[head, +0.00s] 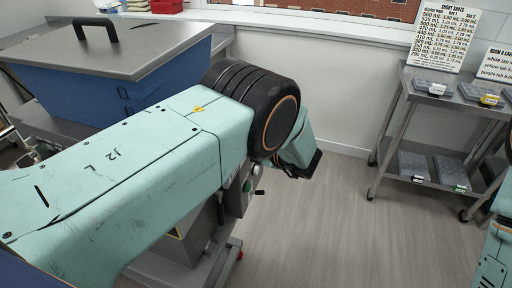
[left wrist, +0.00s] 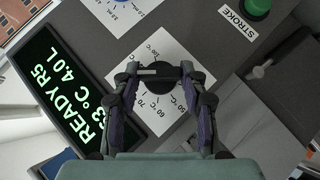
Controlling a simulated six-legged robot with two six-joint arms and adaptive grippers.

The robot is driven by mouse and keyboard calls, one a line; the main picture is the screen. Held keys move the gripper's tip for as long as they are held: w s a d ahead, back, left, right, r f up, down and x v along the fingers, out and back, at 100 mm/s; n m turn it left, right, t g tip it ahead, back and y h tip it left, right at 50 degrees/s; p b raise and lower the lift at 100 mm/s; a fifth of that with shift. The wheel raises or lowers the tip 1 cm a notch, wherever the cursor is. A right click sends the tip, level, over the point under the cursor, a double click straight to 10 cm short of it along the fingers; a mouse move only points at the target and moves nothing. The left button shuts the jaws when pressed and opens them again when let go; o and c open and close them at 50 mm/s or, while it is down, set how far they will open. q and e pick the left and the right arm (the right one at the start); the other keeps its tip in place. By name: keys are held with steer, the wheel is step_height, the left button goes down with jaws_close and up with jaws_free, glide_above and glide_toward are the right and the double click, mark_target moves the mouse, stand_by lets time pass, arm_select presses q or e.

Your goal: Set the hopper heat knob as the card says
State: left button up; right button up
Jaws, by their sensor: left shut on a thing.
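My left gripper (left wrist: 160,73) is shut on the knob, one finger on each side. The fingers cover part of the dial, and I cannot tell exactly which mark the knob points at. In the head view my left arm hides the knob and most of the machine's panel. A card (head: 446,36) headed with shots and volumes stands on the cart; a second card (head: 496,64) is cut off at the right. My right gripper is out of view.
A green-lit display (left wrist: 62,90) beside the dial reads READY R5, 63 °C and 40 or 4.0 L. A green button (left wrist: 257,8) sits near a STROKE label. The blue hopper (head: 95,95) has a grey lid. The steel cart (head: 440,100) holds several boxes; the floor between is clear.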

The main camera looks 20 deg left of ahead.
arm_select(q)
steer(key=shift+w+r+m+g+h+b, duration=0.1)
steer(key=shift+w+m+g+h+b, duration=0.1)
steer(key=shift+m+g+b, duration=1.05)
steer(key=shift+w+r+m+g+h+b, duration=0.15)
steer(key=shift+m+g+b, duration=0.3)
steer(key=shift+g+b, duration=1.45)
steer(key=shift+t+b, duration=0.35)
steer(key=shift+b, duration=0.05)
steer(key=o, duration=1.1)
steer(key=shift+o, duration=0.2)
steer(key=v, duration=0.7)
steer(key=shift+d, duration=0.15)
